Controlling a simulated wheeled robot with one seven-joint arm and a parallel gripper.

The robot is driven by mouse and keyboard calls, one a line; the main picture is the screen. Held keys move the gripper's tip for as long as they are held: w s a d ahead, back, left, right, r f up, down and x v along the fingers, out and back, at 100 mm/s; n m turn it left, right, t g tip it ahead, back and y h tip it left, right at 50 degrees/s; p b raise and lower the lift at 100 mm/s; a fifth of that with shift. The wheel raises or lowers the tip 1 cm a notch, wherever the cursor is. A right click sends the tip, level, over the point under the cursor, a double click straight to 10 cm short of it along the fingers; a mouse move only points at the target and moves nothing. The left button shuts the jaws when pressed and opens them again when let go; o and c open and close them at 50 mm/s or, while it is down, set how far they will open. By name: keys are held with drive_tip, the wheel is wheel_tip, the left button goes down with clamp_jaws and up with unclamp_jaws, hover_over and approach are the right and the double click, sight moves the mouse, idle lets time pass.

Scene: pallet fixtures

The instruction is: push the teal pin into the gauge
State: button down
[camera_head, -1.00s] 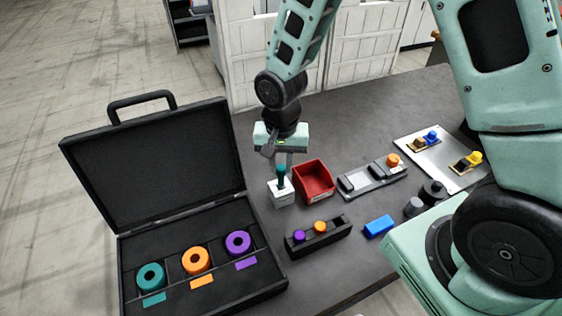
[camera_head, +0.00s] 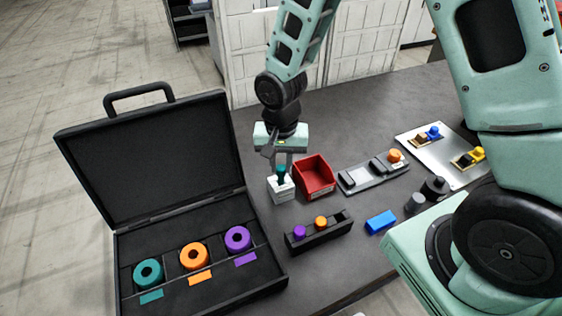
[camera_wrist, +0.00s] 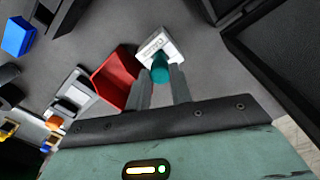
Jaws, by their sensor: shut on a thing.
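The teal pin (camera_head: 282,174) stands upright over the white gauge block (camera_head: 283,190), its lower part inside or behind the top of the block. My gripper (camera_head: 282,163) is above the gauge, pointing down, with its fingers closed on the teal pin. In the wrist view the teal pin (camera_wrist: 160,70) shows between the two fingertips (camera_wrist: 161,82), against the white gauge (camera_wrist: 160,46). How deep the pin sits in the hole is hidden.
A red bin (camera_head: 315,177) stands close to the right of the gauge. An open black case (camera_head: 190,225) with teal, orange and purple rings lies to the left. A black rack (camera_head: 318,232) with purple and orange pins is in front. A blue block (camera_head: 380,222) lies further right.

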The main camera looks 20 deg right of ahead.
drive_tip(key=shift+f, duration=0.1)
drive_tip(key=c, duration=0.8)
unclamp_jaws()
drive_tip(key=shift+o, duration=0.2)
wheel_tip(320, 180, up, 9)
drive_tip(key=p, duration=0.7)
clamp_jaws()
idle(0.9)
